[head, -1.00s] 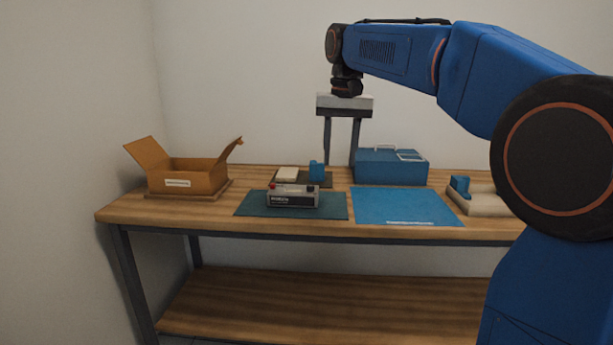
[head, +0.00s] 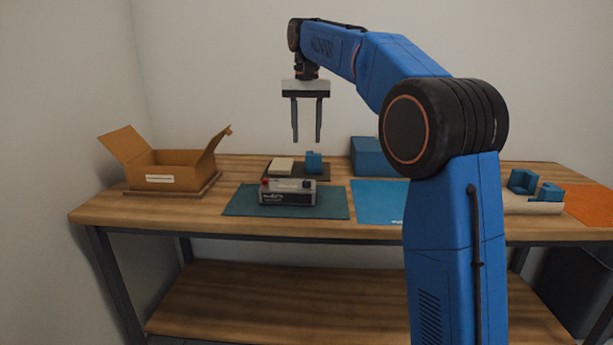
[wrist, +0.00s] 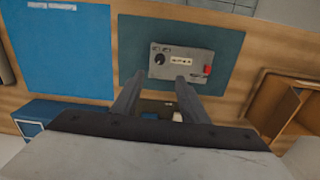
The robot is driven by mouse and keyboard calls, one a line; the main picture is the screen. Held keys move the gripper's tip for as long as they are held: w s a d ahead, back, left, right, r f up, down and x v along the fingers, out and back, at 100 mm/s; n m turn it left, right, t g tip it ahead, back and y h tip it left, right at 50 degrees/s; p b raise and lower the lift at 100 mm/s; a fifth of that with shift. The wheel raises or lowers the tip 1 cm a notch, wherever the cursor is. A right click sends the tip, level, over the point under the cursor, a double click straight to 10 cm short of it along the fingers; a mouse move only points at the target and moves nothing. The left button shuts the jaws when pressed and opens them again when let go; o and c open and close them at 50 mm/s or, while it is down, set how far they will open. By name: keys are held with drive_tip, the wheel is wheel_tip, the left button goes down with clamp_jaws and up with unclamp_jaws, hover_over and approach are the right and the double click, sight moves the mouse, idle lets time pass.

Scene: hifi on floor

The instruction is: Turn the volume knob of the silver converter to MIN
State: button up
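The silver converter (head: 288,192) sits on a dark green mat (head: 237,203) on the workbench, its dark labelled front facing me. The wrist view shows its top from above, with a black round knob (wrist: 160,59), a pale label plate and a red part (wrist: 207,70). Which way the knob points is too small to tell. My gripper (head: 307,140) hangs fingers down above and behind the converter, clear of it. In the wrist view its two fingers (wrist: 155,98) are apart with nothing between them.
An open cardboard box (head: 170,172) stands at the left. Behind the converter are a cream block (head: 282,166) and a blue piece (head: 314,162) on a dark pad. A light blue mat (head: 378,200), a blue case (head: 369,157) and a beige tray with blue blocks (head: 533,207) lie to the right.

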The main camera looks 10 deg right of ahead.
sight(307, 181)
wheel_tip(307, 181, down, 14)
drive_tip(key=shift+r, duration=0.25)
idle(0.3)
clamp_jaws()
